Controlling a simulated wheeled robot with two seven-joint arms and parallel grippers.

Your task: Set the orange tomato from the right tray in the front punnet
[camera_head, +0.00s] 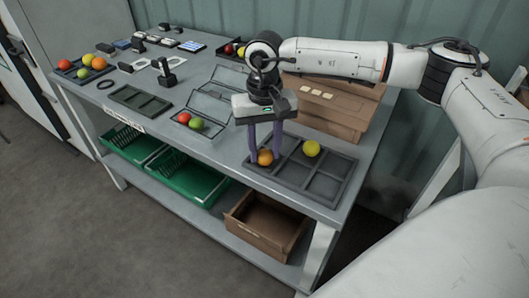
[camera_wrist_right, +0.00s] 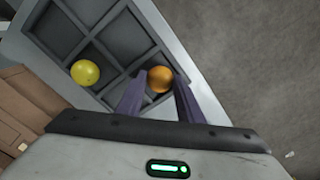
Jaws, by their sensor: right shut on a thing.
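My right gripper (camera_head: 265,150) points down over the right tray (camera_head: 328,188), a dark tray with compartments. It is shut on the orange tomato (camera_head: 265,158), which sits between the purple fingertips at the tray's left end; the tomato also shows in the right wrist view (camera_wrist_right: 160,79). I cannot tell whether it is clear of the tray floor. A yellow tomato (camera_head: 311,149) lies in another compartment of this tray. The front punnet (camera_head: 209,126), clear and open, holds a red tomato (camera_head: 184,117) and a green one (camera_head: 196,123). My left gripper is not in view.
Another clear punnet (camera_head: 230,78) stands behind the front one. A cardboard box (camera_head: 335,107) is behind the right tray. An empty dark tray (camera_head: 140,101) and a far-left tray of tomatoes (camera_head: 81,68) are on the bench. Green crates (camera_head: 185,181) stand on the shelf below.

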